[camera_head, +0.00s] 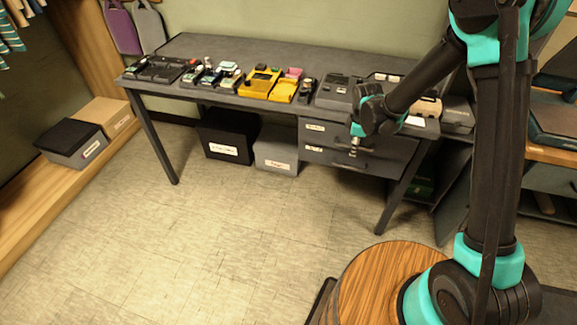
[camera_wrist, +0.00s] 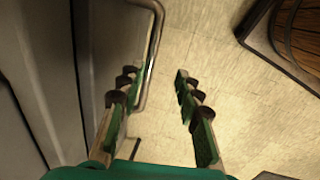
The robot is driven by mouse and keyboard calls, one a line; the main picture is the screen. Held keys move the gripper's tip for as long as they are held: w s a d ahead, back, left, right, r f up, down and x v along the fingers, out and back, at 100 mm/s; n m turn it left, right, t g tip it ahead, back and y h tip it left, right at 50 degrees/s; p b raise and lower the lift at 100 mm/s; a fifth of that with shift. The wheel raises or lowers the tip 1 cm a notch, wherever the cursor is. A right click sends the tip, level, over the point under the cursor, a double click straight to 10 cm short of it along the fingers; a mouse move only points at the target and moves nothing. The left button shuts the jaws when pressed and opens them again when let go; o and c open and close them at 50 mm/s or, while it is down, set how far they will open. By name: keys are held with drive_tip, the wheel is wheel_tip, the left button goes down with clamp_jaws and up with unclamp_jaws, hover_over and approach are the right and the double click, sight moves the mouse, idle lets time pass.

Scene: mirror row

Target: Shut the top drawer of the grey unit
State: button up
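The grey unit (camera_head: 403,152) hangs under the right end of the dark desk. Its top drawer (camera_head: 328,132) has a white label; a lower drawer (camera_head: 375,165) is below it. I cannot tell how far the top drawer stands out, as my arm covers part of it. My gripper (camera_head: 355,146) is in front of the drawer fronts. In the wrist view my gripper (camera_wrist: 157,77) is open, with nothing held between its green fingers. A metal bar handle (camera_wrist: 157,35) on a grey front (camera_wrist: 100,45) is close by the left finger; contact is unclear.
The desk (camera_head: 215,55) carries several small devices, including a yellow one (camera_head: 260,82). A black box (camera_head: 228,135) and a grey box (camera_head: 277,155) stand under it. The tiled floor in front is clear. A wooden barrel (camera_head: 375,285) is near my arm's base.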

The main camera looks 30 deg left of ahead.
drive_tip(key=s+d+r, duration=0.1)
drive_tip(key=s+r, duration=0.1)
drive_tip(key=r, duration=0.6)
drive_tip(key=s+r, duration=0.2)
drive_tip(key=r, duration=0.7)
drive_tip(key=s+a+f+n, duration=0.3)
drive_tip(key=a+f+n, duration=0.1)
drive_tip(key=a+n, duration=0.55)
drive_tip(key=s+a+f+n, duration=0.3)
drive_tip(key=a+n, duration=0.5)
drive_tip(key=a, duration=0.3)
drive_tip(key=w+a+f, duration=0.2)
drive_tip(key=w+f, duration=0.4)
drive_tip(key=f, duration=0.4)
drive_tip(key=s+d, duration=0.2)
drive_tip(key=s, duration=0.7)
drive_tip(key=s+d, duration=0.2)
drive_tip(key=s, duration=0.7)
drive_tip(key=shift+d+t, duration=0.3)
